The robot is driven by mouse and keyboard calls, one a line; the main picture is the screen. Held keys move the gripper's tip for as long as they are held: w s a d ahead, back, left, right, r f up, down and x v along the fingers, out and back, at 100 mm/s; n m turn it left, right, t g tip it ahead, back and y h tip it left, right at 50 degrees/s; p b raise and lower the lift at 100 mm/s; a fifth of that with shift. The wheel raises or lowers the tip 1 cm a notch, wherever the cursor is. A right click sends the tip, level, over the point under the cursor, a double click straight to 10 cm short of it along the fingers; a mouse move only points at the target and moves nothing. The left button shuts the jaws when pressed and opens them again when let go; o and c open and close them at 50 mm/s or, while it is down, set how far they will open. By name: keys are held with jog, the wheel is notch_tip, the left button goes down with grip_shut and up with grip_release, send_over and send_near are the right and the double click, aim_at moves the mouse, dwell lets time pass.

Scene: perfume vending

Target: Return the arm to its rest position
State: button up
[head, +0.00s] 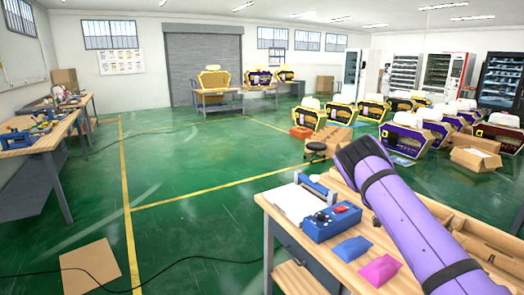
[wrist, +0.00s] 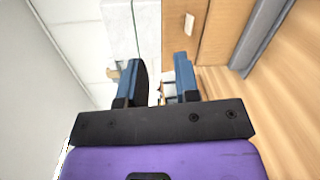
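My purple arm reaches up and left from the lower right corner of the head view, over the workbench. My gripper does not show clearly there. In the wrist view my gripper (wrist: 158,82) has its two blue-and-black fingers apart, and I see nothing held between them. Behind the fingers are a white panelled surface, a brown wooden panel and a grey bar.
The wooden workbench (head: 283,217) at lower right carries a blue control box (head: 331,222), a blue pouch (head: 351,249) and a pink pouch (head: 380,270). A flat cardboard sheet (head: 90,267) lies on the open green floor.

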jog(key=s+a+r+n+t+y, duration=0.25)
jog(key=s+r+t, duration=0.2)
jog(key=r, duration=0.35)
jog(key=s+a+r+n+t+y, duration=0.1)
jog(key=s+a+r+t+y, duration=0.15)
jog(key=s+r, duration=0.4)
jog(key=s+a+r+n+t+y, duration=0.1)
jog(key=s+a+r+n+t, duration=0.2)
jog(key=r, duration=0.7)
jog(key=s+a+r+n+t, duration=0.1)
jog(key=s+a+r+t, duration=0.1)
jog(key=s, duration=0.5)
jog(key=s+a+r+n+t+y, duration=0.1)
jog(key=s+a+r+t, duration=0.1)
jog(key=s+a+t, duration=0.3)
jog(key=s+a+r+n+t, duration=0.2)
jog(key=s+a+r+t, duration=0.1)
jog(key=s, duration=0.6)
jog(key=shift+a+y, duration=0.4)
jog(key=shift+a, duration=0.45)
jog(key=shift+s, duration=0.15)
